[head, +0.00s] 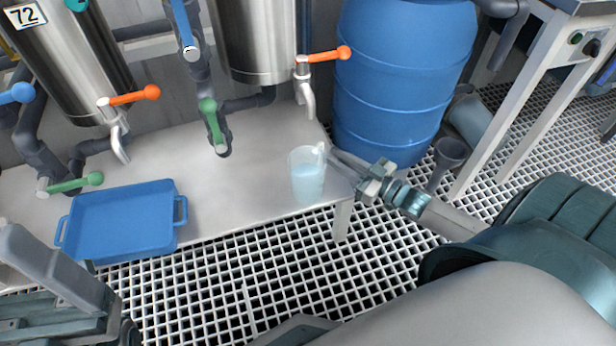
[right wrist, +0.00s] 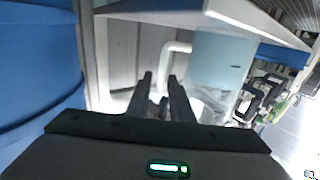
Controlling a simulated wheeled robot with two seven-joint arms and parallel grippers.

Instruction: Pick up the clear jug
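The clear jug (head: 307,178) stands upright on the steel bench near its right end, with pale blue liquid in it. Its white handle points right, towards my right gripper (head: 338,160). In the right wrist view the jug (right wrist: 218,62) is right of the fingers, and its handle (right wrist: 168,62) is in line with the gap between them. The right gripper (right wrist: 160,80) is open with a narrow gap. I cannot tell whether the handle is between the fingertips or just beyond them. My left gripper (head: 50,268) is partly in view at lower left, away from the jug.
A blue tray (head: 125,245) sits on the bench (head: 245,190) at left. Steel vessels with orange-handled taps (head: 305,90) hang above the bench. A blue barrel (head: 395,85) stands behind the right gripper. The floor is white grating (head: 270,270).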

